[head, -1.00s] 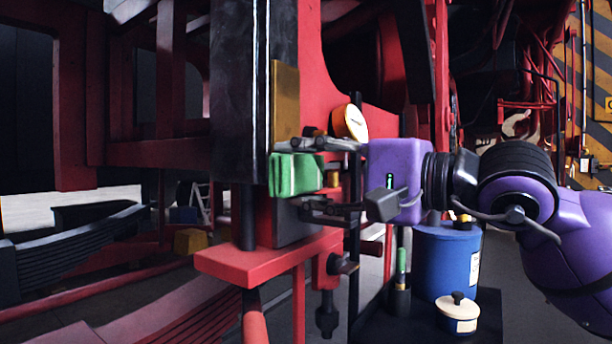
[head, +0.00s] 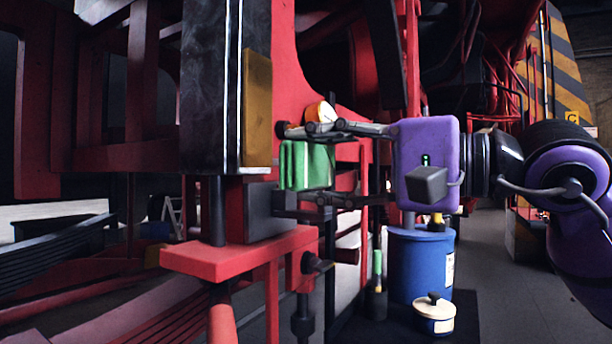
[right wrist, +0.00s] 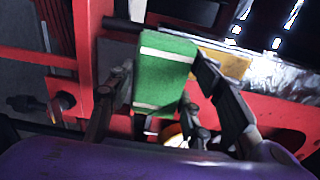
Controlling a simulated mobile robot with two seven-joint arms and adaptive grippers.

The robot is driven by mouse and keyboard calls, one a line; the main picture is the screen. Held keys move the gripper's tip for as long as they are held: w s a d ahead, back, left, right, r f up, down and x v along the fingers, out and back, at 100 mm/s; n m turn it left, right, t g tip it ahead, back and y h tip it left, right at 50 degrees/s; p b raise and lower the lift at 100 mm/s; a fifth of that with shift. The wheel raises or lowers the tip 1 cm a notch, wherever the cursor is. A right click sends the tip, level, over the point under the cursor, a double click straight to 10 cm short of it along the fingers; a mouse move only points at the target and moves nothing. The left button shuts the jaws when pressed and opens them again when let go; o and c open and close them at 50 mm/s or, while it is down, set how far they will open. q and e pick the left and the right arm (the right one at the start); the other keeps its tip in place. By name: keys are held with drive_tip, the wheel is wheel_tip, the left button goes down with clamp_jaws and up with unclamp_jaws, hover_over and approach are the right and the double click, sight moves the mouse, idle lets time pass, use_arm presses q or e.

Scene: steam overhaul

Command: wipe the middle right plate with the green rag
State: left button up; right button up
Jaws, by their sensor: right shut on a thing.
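The green rag (head: 308,165) with pale stripes is between the fingers of my right gripper (head: 303,170), which is shut on it. The rag also shows in the right wrist view (right wrist: 165,72), between the dark fingers. A brass-coloured plate (head: 257,110) stands upright on the side of the tall black slab, up and left of the rag. A dark grey plate (head: 268,213) stands below and left of the rag. I cannot tell whether the rag touches either plate. My left gripper is out of view.
A red ledge (head: 235,255) juts out below the grey plate. An orange round thing (head: 318,112) sits behind the upper finger. A blue drum (head: 420,270), a cream lidded pot (head: 434,314) and a green-topped bottle (head: 377,285) stand below my right arm. Floor is clear at the right.

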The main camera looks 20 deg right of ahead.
sight(318, 166)
drive_tip(key=shift+b+v, duration=0.6)
drive_tip(key=shift+v, duration=0.95)
